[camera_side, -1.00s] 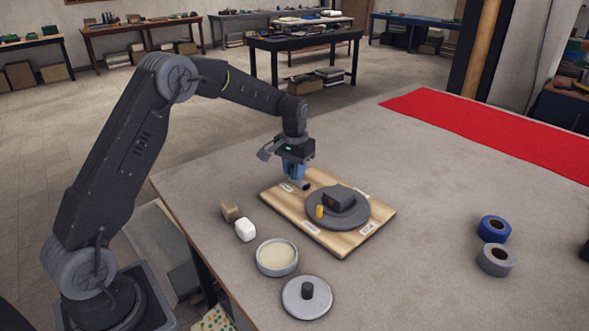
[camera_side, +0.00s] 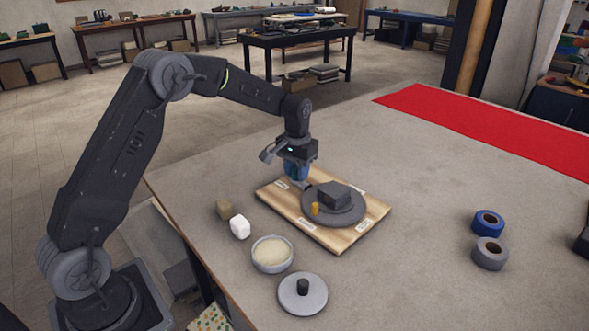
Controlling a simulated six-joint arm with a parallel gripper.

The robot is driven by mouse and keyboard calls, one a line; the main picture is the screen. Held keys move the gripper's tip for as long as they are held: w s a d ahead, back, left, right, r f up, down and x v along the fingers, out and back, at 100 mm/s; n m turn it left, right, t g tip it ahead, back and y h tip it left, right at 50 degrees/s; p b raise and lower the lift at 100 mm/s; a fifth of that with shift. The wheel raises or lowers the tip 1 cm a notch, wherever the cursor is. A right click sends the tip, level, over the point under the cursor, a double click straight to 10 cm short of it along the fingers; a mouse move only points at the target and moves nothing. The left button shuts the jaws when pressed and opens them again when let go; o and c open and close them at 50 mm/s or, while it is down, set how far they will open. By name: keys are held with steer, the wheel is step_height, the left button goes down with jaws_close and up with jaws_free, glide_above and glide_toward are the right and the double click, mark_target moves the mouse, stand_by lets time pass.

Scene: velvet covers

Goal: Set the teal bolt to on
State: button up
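A light wooden board (camera_side: 292,222) with small white labels lies on the grey table. On it is a dark round disc (camera_side: 318,218) bearing a dark block (camera_side: 333,195) and a small yellow-orange peg (camera_side: 315,209) at its near left. My gripper (camera_side: 299,183) points down over the board's far left part, just left of the disc's far edge. Its blue fingers are low, close to the board. Whether they touch anything is too small to tell. I cannot pick out a teal bolt; it may be hidden at the fingers. The label writing is unreadable.
Left of the board are a tan block (camera_side: 224,208) and a white block (camera_side: 240,227). Nearer are a round dish (camera_side: 273,267) and a grey lid with a dark knob (camera_side: 312,301). Blue tape (camera_side: 480,229) and grey tape (camera_side: 480,259) lie right. A red cloth (camera_side: 500,130) covers the far edge.

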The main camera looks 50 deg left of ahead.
steer(key=o, duration=0.4)
step_height(320, 180, up, 14)
steer(key=shift+f, duration=0.1)
stand_by(0.4)
